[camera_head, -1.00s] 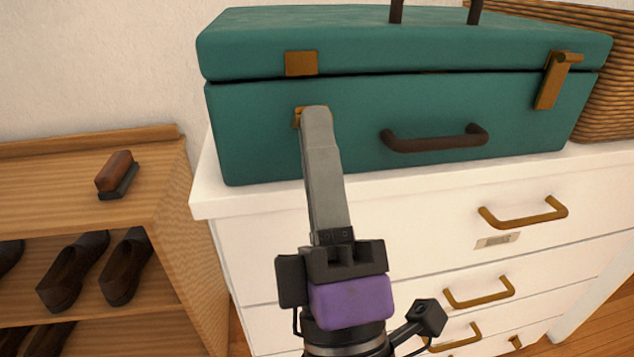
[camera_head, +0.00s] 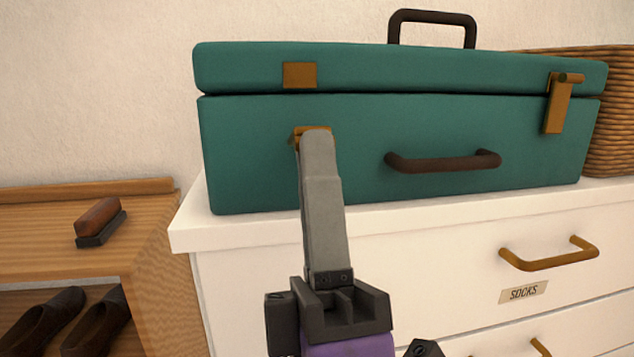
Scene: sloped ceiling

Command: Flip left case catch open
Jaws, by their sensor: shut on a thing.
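The teal case (camera_head: 350,170) lies with a narrow dark seam between lid and body. Its left catch shows a brass plate (camera_head: 300,75) on the lid. The catch's lower brass part (camera_head: 298,132) is on the body below the seam, apart from the plate and mostly hidden behind my gripper. My gripper (camera_head: 317,137) reaches up from below with its fingertips at this lower part, shut on it. The right catch (camera_head: 557,105) spans the seam, with its brass arm from lid to body.
The case stands on a white dresser (camera_head: 245,232) with brass drawer handles. A dark front handle (camera_head: 443,161) sticks out of the case right of my gripper. A wicker basket (camera_head: 612,120) stands behind right. A wooden shoe rack (camera_head: 45,245) with a brush (camera_head: 100,221) is at left.

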